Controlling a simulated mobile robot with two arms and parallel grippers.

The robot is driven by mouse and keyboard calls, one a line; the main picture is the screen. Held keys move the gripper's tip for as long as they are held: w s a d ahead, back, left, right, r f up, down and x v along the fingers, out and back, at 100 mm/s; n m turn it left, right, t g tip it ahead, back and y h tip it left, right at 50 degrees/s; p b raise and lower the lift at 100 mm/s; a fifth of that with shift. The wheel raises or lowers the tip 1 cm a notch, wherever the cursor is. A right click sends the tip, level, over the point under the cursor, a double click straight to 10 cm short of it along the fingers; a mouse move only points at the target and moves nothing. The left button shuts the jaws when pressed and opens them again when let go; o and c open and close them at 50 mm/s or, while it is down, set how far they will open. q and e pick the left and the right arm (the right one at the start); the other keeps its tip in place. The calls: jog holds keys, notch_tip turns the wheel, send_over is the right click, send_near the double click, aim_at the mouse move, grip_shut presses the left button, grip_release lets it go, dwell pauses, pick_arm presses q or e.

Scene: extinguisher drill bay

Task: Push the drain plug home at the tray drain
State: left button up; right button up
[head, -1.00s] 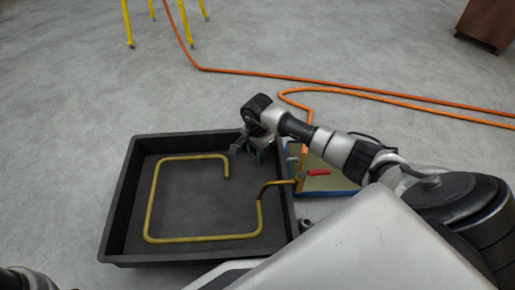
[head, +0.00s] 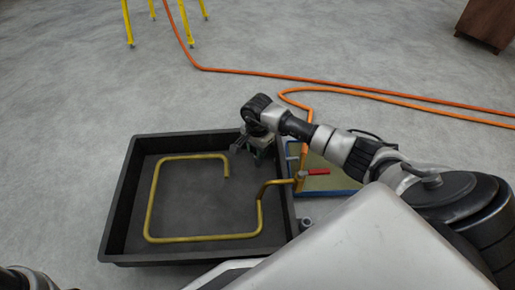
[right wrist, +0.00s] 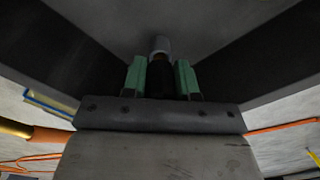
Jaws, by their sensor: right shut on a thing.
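My right gripper (head: 258,156) is down inside the far right corner of the black tray (head: 117,205). In the right wrist view its green-padded fingers are shut on a dark piece, which I take as the drain plug (right wrist: 160,80). A short grey cylinder with a brass-coloured edge (right wrist: 160,45) lies just past the fingertips, in line with the plug. I cannot tell whether it is part of the plug or the drain, nor how deep the plug sits. In the head view the gripper hides plug and drain. My left gripper is out of view.
A yellow pipe loop (head: 149,198) stands in the tray, joined at the right to a valve with a red handle (head: 316,172). An orange hose (head: 360,89) runs over the floor. A blue-edged board (head: 335,180) lies right of the tray, partly under my right arm.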

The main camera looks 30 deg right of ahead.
jog(key=shift+f+b, duration=0.5)
jog(key=shift+f, duration=0.2)
jog(key=o, duration=1)
notch_tip(320, 180, up, 11)
jog(key=p, duration=0.7)
jog(key=shift+p, duration=0.3)
jog(key=shift+f, duration=0.1)
